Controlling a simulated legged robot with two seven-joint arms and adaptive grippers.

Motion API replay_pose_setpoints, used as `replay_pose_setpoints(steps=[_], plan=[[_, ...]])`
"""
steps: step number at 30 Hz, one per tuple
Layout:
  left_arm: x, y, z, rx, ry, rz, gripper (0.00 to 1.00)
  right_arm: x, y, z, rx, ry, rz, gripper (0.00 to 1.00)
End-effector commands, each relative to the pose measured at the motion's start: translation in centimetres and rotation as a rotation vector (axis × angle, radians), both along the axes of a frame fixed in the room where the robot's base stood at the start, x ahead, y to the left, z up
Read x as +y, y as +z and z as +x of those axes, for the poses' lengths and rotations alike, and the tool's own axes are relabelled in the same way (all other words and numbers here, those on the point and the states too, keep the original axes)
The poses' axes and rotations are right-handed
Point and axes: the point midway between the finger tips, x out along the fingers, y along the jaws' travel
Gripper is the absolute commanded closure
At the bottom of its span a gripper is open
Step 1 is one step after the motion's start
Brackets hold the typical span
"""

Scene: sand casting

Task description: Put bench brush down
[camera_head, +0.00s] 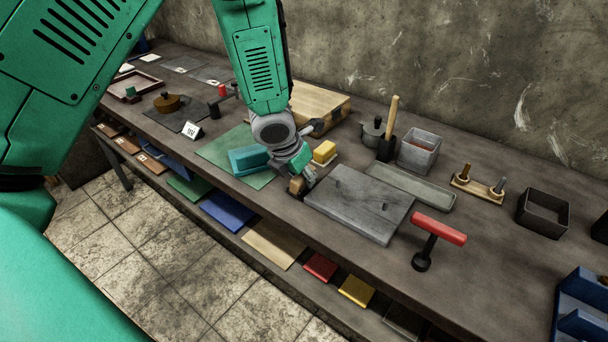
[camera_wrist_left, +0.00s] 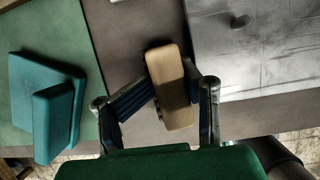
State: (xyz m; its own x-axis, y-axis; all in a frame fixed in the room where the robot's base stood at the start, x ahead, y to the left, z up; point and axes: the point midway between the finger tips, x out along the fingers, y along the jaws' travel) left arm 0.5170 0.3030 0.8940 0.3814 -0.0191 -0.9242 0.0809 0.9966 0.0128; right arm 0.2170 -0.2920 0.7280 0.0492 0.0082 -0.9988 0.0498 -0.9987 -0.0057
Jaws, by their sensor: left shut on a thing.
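The bench brush (camera_wrist_left: 172,85) shows a pale wooden body in the left wrist view, between the two fingers of my left gripper (camera_wrist_left: 157,97). In the head view the brush (camera_head: 297,187) is a small brown block at the bench's front side, just left of a grey plate. My left gripper (camera_head: 303,178) is shut on it, pointing down close to the bench top. I cannot tell whether the brush touches the bench. Its underside is hidden. My right gripper is not in view.
A teal block (camera_head: 247,160) lies on a green mat (camera_head: 218,147) to the left. The grey plate (camera_head: 350,215) with small knobs is close on the right. A red-handled tool (camera_head: 438,230) is further right. The bench's front edge is near.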

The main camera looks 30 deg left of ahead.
Motion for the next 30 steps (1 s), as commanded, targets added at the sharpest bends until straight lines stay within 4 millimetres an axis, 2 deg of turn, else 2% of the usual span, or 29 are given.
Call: replay_pose_setpoints(steps=[2,3,5,17,30], plan=[[0.4,-0.5,-0.1,0.001,0.003,-0.003,1.00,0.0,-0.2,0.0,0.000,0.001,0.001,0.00],[0.5,-0.4,-0.1,0.001,0.003,-0.005,0.56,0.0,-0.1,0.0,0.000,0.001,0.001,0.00],[0.6,-0.4,-0.1,0.001,0.003,-0.006,0.37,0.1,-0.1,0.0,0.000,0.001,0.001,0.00],[-0.5,-0.1,-0.1,0.003,0.001,0.006,0.37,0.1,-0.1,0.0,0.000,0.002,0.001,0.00],[0.1,-0.2,-0.1,0.000,0.001,-0.003,0.37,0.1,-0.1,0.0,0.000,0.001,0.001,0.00]])
